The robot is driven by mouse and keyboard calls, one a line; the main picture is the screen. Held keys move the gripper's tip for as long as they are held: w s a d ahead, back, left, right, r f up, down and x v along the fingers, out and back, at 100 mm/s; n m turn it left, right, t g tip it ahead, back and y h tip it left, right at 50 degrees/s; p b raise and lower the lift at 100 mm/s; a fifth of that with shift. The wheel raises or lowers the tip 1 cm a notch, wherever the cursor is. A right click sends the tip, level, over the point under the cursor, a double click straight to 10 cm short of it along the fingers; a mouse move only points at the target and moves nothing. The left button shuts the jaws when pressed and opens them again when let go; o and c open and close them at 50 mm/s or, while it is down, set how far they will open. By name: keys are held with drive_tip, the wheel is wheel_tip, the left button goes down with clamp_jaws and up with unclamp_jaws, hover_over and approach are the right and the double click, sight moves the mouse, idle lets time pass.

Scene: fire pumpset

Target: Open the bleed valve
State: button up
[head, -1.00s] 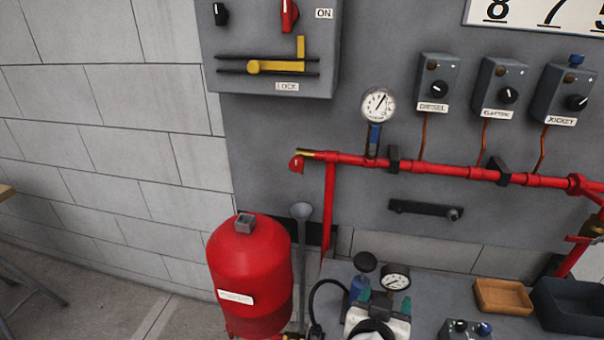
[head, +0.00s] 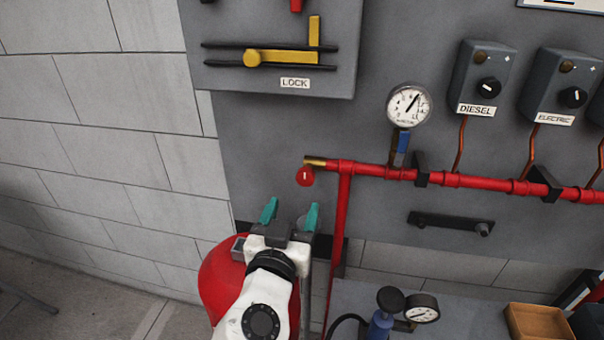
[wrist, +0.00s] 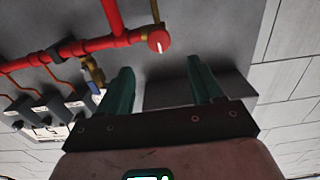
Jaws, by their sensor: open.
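The bleed valve appears to be the small red round knob (head: 305,177) with a white mark, under the brass left end of the red pipe (head: 380,171). In the wrist view the knob (wrist: 159,41) shows above the gap between my fingers, with its white mark visible. My gripper (head: 291,214) has two teal fingers, spread apart and empty. In the head view it is just below the knob, pointing up toward the panel, and not touching it. The wrist view also shows my open gripper (wrist: 160,78).
A pressure gauge (head: 408,105) with a blue-handled valve (head: 402,148) stands on the pipe to the right. A yellow bolt (head: 285,57) is above the LOCK label. A red tank (head: 222,280) is partly behind my arm. A black bracket (head: 450,223) is on the panel at right.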

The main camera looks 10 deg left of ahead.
sight(305, 179)
drive_tip(key=w+p, duration=0.2)
drive_tip(key=w, duration=0.8)
drive_tip(key=shift+d, duration=0.2)
drive_tip(key=c, duration=1)
